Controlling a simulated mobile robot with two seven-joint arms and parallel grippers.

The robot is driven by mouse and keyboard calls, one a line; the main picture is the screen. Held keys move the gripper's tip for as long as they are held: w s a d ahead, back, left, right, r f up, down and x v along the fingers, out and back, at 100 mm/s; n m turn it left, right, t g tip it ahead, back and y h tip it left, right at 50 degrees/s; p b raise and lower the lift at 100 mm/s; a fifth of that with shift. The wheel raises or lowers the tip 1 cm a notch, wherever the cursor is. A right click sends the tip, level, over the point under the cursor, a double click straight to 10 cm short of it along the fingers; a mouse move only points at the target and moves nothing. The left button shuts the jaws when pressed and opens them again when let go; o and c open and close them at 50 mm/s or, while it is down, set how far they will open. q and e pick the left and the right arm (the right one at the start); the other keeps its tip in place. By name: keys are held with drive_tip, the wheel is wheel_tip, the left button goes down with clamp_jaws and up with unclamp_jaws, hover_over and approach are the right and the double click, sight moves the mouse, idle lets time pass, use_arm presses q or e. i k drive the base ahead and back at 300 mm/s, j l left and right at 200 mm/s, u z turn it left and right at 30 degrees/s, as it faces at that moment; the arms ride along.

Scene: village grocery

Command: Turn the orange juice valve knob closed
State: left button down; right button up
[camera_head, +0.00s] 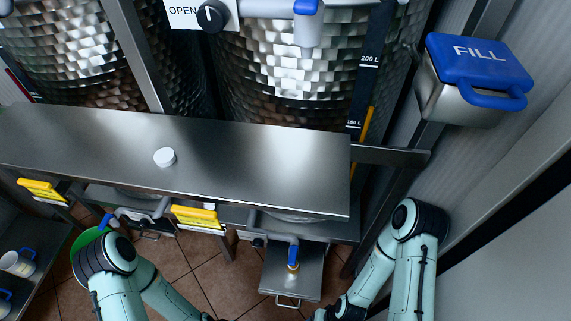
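A round black knob (213,16) with a short white pointer mark sits on the front of the middle steel tank (285,70), at the top edge of the view. A white plate reading OPEN (182,11) is just left of it. The white mark looks roughly upright. No label saying orange juice is readable. A tap with a blue handle (306,6) is right of the knob. Only the bent links of my two arms show along the bottom, well below the knob. Both grippers are out of view.
A blue-lidded FILL box (475,65) is on the right wall. Lower taps with a blue handle (293,254) and yellow tags (196,217) sit under the shelf.

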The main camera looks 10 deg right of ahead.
sight(258, 244)
drive_tip(key=k+j+z, duration=0.2)
drive_tip(key=j+z, duration=0.15)
drive_tip(key=k+j+z, duration=0.5)
drive_tip(key=z, duration=0.2)
drive_tip(key=k+j, duration=0.1)
drive_tip(key=k, duration=0.65)
